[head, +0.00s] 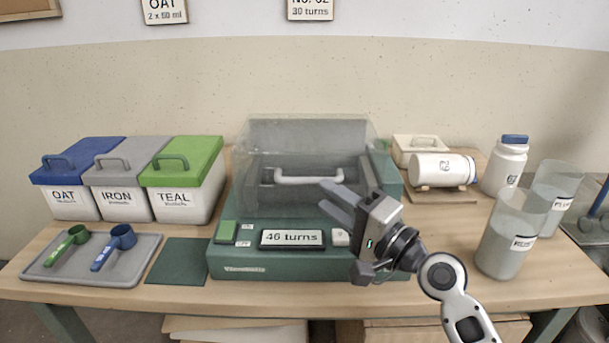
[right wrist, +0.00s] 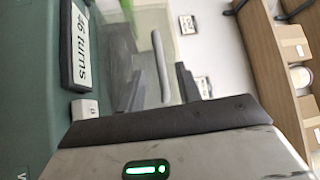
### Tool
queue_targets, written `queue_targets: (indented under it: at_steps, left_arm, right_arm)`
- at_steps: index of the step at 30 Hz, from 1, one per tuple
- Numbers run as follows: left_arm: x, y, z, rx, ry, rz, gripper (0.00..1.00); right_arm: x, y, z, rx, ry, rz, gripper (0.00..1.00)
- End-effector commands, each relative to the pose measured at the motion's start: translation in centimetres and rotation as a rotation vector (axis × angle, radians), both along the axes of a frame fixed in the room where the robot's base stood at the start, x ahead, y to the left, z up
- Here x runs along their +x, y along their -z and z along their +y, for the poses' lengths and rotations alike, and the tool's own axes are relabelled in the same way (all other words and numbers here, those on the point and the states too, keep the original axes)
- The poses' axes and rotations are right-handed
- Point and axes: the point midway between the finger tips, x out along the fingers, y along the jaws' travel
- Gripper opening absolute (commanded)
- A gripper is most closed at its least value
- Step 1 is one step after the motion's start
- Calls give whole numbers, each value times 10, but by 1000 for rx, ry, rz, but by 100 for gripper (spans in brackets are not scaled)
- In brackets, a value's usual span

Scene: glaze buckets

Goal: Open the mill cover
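The mill (head: 222,262) is a green machine in the middle of the table, with a display reading "46 turns" (head: 292,238). Its clear cover (head: 250,150) is down over the top. A pale bar handle (head: 308,177) runs across the cover's front, and the handle also shows in the right wrist view (right wrist: 160,65). My right gripper (head: 326,196) is open and empty, just in front of and below the handle's right end. In the right wrist view the handle lies between the lines of the two fingers, seemingly beyond their tips. My left gripper is out of view.
Lidded bins marked OAT (head: 72,203), IRON (head: 122,204) and TEAL (head: 178,203) stand left. A grey tray (head: 60,270) holds two scoops. A white jar (head: 443,168) lies on a stand at right, near an upright bottle (head: 505,168) and two clear beakers (head: 505,250).

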Motion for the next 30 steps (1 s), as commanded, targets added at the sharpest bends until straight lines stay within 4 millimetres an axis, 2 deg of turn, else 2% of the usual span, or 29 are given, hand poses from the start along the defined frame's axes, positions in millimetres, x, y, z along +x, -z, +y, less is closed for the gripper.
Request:
queue_targets:
  at_steps: [3,9,15,23,27,30]
  left_arm:
    - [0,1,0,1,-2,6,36]
    - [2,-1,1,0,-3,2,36]
    - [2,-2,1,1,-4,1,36]
    - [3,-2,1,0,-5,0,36]
    - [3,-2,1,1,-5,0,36]
    - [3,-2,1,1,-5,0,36]
  right_arm:
    - [18,-5,19,3,-1,1,34]
    - [39,-8,40,1,0,0,34]
    - [47,-9,48,0,1,0,34]
    - [48,-9,49,0,1,1,34]
    - [48,-9,49,0,1,1,0]
    - [48,-9,49,0,1,1,0]
